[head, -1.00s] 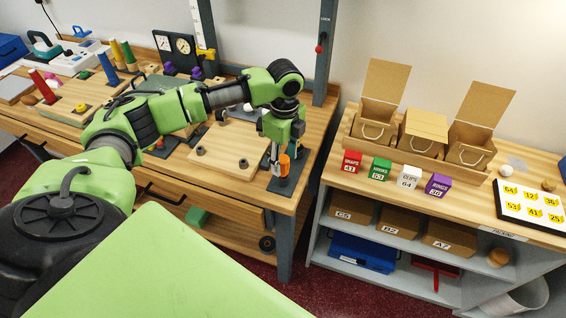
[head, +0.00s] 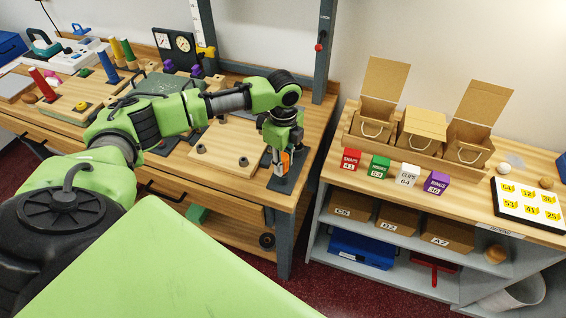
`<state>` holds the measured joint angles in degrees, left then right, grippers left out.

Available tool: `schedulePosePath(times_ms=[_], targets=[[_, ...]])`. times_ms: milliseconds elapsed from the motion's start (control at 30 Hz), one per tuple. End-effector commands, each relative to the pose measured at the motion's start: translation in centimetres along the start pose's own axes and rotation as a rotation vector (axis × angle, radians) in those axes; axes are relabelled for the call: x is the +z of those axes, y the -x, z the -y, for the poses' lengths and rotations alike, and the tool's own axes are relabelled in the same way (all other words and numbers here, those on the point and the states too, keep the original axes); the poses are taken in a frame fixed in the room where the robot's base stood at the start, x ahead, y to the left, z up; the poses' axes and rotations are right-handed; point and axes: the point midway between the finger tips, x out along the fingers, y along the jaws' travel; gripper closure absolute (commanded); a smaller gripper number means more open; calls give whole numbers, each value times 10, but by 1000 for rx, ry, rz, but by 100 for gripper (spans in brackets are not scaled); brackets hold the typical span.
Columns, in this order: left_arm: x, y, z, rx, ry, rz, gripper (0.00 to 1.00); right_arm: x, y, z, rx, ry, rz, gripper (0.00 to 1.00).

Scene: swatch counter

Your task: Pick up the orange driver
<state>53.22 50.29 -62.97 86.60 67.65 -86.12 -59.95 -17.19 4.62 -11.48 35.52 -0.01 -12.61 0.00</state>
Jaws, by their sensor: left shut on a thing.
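The orange driver (head: 285,163) stands upright at the right end of the left workbench, over a dark pad (head: 287,184). My left gripper (head: 281,161) points down at it and is shut on its orange handle. The fingers partly cover the handle, and the driver's lower end is hard to make out. I cannot tell whether it is clear of the pad. My right gripper is not in view.
A wooden board with dark knobs (head: 228,158) lies just left of the gripper. A grey upright post (head: 325,50) stands behind it. The right counter holds open cardboard boxes (head: 378,113) and small coloured boxes (head: 380,167). A gap separates the two benches.

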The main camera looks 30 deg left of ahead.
Motion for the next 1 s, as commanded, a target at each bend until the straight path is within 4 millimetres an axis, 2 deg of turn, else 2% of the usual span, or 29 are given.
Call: schedulePosePath(times_ms=[167,300,467,633,800,1000], targets=[[0,10,1,-4,0,0,95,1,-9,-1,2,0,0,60],[0,29,2,-6,0,-2,95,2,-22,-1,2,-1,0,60],[-2,52,-19,-4,-1,0,95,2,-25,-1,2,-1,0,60],[-6,90,-52,-7,-2,2,95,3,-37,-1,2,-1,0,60],[-11,105,-90,-3,-1,2,95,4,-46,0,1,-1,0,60],[-16,121,-122,-2,0,1,95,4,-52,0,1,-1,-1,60]])
